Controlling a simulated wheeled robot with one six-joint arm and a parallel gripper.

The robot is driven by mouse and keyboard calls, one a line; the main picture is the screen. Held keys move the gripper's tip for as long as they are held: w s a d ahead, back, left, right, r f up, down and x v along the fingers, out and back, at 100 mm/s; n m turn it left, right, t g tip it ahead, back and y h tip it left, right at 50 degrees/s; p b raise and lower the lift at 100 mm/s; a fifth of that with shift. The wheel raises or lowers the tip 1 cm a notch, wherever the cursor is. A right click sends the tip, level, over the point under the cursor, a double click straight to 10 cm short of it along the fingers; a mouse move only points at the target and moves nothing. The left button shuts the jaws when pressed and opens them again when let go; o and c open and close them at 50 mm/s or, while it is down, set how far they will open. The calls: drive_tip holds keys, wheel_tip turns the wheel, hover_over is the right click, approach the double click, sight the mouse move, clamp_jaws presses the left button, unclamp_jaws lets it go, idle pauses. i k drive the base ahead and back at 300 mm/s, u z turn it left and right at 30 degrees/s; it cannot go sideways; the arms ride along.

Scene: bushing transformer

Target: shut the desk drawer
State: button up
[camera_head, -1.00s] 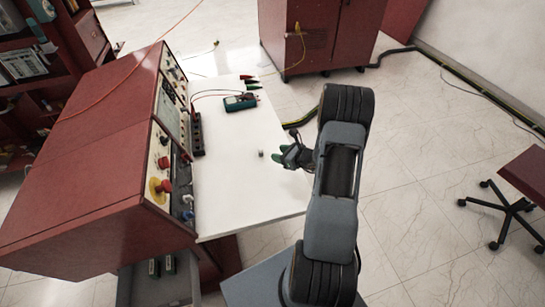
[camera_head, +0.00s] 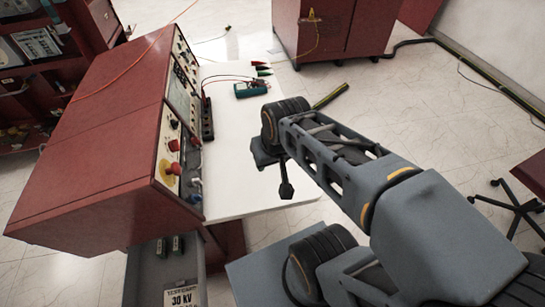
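The desk (camera_head: 230,150) has a white top and a red instrument console on it. Its grey drawer (camera_head: 145,272) hangs open below the console at the lower left, with its inside visible. The drawer holds two small dark items (camera_head: 168,245) and a white card marked 30 KV (camera_head: 181,296). The near end of the drawer is cut off by the bottom of the picture. My gripper (camera_head: 286,190) points down near the right edge of the desk top, to the right of the drawer and apart from it. Its fingers are small and dark, and any gap between them cannot be made out.
The red console (camera_head: 110,150) rises above the drawer. A teal meter (camera_head: 250,89) with leads lies on the desk's far part. A red cabinet (camera_head: 335,30) stands behind. A chair base (camera_head: 515,208) is at the right. Tiled floor lies open right of the desk.

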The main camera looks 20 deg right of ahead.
sight(145, 274)
drive_tip(key=u, duration=2.45)
drive_tip(key=k, duration=0.3)
drive_tip(key=u, duration=1.3)
drive_tip(key=i, duration=0.7)
drive_tip(key=u, duration=0.1)
